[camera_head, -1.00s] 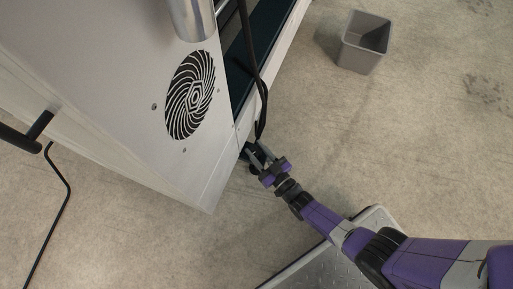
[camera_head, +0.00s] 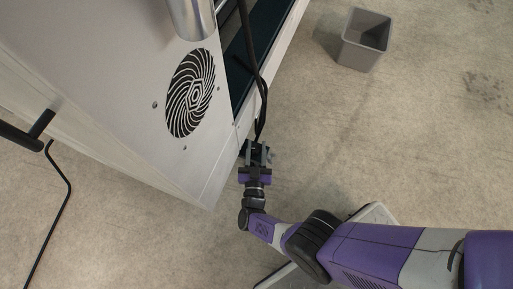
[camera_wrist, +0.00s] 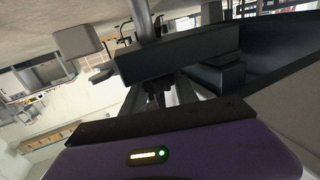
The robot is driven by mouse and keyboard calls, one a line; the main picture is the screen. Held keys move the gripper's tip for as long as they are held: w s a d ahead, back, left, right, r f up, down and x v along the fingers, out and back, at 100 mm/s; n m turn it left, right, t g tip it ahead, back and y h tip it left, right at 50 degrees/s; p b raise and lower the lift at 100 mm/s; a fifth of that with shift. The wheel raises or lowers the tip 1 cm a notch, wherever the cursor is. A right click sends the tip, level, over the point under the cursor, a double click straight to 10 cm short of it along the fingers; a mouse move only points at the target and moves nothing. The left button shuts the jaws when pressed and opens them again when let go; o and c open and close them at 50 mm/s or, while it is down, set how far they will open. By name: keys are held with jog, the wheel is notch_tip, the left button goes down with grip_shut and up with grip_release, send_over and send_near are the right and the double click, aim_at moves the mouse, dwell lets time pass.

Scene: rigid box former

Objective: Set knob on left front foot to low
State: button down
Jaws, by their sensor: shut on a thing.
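The white box former (camera_head: 120,95) fills the upper left of the head view, with a round black vent on its side panel. My gripper (camera_head: 257,150) is at the machine's near lower corner. It is shut on a dark part there, the knob of the front foot, which is mostly hidden by the jaws. In the wrist view the fingers (camera_wrist: 160,95) close around a small dark piece under a thick dark bar (camera_wrist: 180,52). The knob's marking and setting cannot be read.
Black cables (camera_head: 262,100) hang down the machine's edge just above my gripper. A grey bin (camera_head: 365,40) stands on the floor at the upper right. A black bent rod (camera_head: 60,190) is at the left.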

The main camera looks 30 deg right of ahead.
aim_at(256, 154)
jog(key=shift+m+g+h, duration=0.5)
jog(key=shift+h, duration=0.1)
jog(key=c, duration=0.9)
grip_release()
jog(key=shift+c, duration=0.2)
jog(key=shift+v, duration=3.95)
jog(key=shift+d, duration=0.1)
